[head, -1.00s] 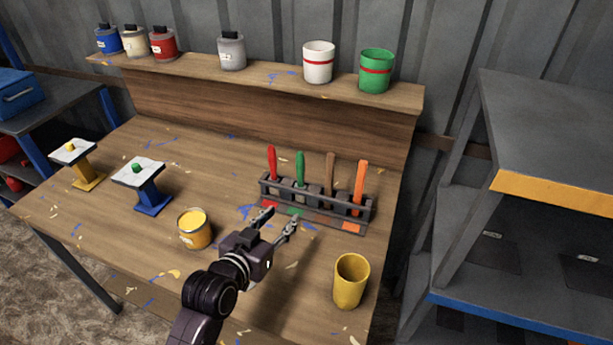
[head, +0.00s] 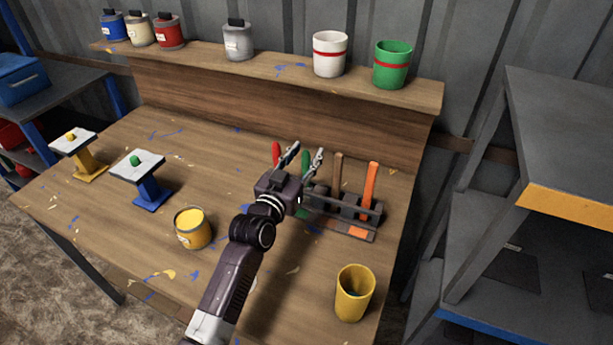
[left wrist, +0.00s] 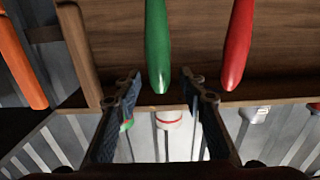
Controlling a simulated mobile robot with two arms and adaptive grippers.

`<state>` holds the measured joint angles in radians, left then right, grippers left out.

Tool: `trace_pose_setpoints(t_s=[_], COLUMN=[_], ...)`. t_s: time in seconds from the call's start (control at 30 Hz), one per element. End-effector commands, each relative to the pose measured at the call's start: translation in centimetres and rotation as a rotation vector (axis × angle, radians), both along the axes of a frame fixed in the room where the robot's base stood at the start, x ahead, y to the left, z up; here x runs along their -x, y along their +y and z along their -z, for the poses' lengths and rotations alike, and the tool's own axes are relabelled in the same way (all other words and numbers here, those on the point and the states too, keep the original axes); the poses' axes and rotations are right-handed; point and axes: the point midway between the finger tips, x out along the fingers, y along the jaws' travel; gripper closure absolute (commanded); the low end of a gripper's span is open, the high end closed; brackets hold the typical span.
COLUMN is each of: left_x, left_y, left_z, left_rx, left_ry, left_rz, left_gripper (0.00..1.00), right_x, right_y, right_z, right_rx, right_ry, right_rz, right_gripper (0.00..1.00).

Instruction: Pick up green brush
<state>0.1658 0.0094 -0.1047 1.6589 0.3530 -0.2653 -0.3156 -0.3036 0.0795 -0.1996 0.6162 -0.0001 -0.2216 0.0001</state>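The green brush (head: 305,164) stands upright in the dark brush rack (head: 345,206) on the wooden workbench; mostly its handle shows in the head view. My left gripper (head: 303,157) is open at the brush, its two fingertips on either side of the green handle as seen from the head. In the left wrist view the green handle (left wrist: 158,45) comes in from the top, and its end lies between the open fingers (left wrist: 160,85). I cannot tell whether a finger touches it. My left arm hides part of the rack. My right gripper is not in view.
A red brush (head: 276,153) stands close on the left; a brown brush (head: 336,171) and an orange one (head: 370,183) stand on the right. A yellow cup (head: 354,293) and an open yellow paint can (head: 193,229) stand nearer. Pots line the back shelf (head: 272,70).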

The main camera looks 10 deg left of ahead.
Motion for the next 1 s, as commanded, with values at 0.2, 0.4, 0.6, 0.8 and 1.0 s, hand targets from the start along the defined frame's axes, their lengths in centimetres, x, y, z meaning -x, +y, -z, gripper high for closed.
trace_pose_setpoints(t_s=[0.2,0.4,0.6,0.8,1.0], left_x=[-0.61,-0.59,-0.58,-0.58,-0.58], left_y=[-0.15,-0.13,-0.13,-0.12,-0.12], left_z=[0.03,0.03,0.03,-0.01,-0.14], left_rx=[0.0,0.001,0.001,0.001,0.0], left_ry=[0.0,0.0,0.0,-0.001,-0.001], left_rz=[0.0,0.0,0.0,0.0,0.0], left_gripper=[0.62,0.71,0.93,1.0,1.0], right_x=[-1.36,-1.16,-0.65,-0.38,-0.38], right_y=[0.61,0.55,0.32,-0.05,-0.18], right_z=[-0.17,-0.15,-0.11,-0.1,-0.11], right_rx=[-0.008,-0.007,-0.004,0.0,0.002], right_ry=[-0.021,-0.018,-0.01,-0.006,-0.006], right_rz=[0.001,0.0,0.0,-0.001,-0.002], right_gripper=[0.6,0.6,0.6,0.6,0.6])
